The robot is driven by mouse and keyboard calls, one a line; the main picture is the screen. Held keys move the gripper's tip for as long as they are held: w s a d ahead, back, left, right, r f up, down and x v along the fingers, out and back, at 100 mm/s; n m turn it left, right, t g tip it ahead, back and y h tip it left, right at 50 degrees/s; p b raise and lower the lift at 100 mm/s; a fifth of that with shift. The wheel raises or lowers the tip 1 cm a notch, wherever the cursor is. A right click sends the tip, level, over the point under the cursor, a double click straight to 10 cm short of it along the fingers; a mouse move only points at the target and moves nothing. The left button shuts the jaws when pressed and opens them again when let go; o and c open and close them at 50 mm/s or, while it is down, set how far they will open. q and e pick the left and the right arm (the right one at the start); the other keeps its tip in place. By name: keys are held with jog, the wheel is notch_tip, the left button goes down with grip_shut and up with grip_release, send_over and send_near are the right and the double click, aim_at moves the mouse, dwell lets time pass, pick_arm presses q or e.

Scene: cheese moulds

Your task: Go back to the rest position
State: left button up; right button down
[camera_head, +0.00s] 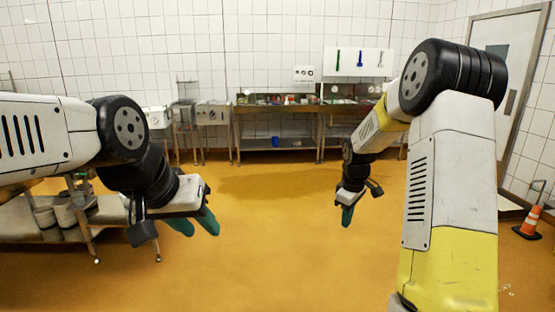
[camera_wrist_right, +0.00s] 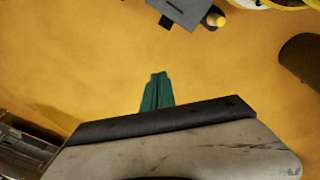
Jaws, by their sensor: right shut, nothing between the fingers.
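My left gripper (camera_head: 203,232) is in the head view at the left, pointing down and forward over the floor. Its two green fingers stand apart, with nothing between them. My right gripper (camera_head: 347,216) hangs pointing down at the right of centre, over open floor. Its green fingers are together and hold nothing. In the right wrist view the closed fingers (camera_wrist_right: 157,91) show above bare yellow floor. Neither gripper touches anything in view.
A low metal table (camera_head: 85,217) with containers stands at the left, behind my left arm. Steel worktables (camera_head: 277,114) line the back wall. An orange cone (camera_head: 530,222) stands by the door (camera_head: 508,75) at the right. The middle floor (camera_head: 265,225) is clear.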

jog(key=s+a+r+m+t+y, duration=0.1)
jog(key=s+a+r+m, duration=0.1)
jog(key=s+r, duration=0.55)
jog(key=s+a+r+m+t, duration=0.1)
jog(key=s+a+r+m, duration=0.15)
jog(key=s+r, duration=0.45)
jog(key=s+a+r+m+t, duration=0.1)
jog(key=s+r+m, duration=0.1)
jog(key=s, duration=0.5)
jog(key=s+a+r+m+t+y, duration=0.1)
jog(key=s+a+r+m, duration=0.1)
jog(key=s, duration=0.6)
jog(key=shift+m, duration=0.35)
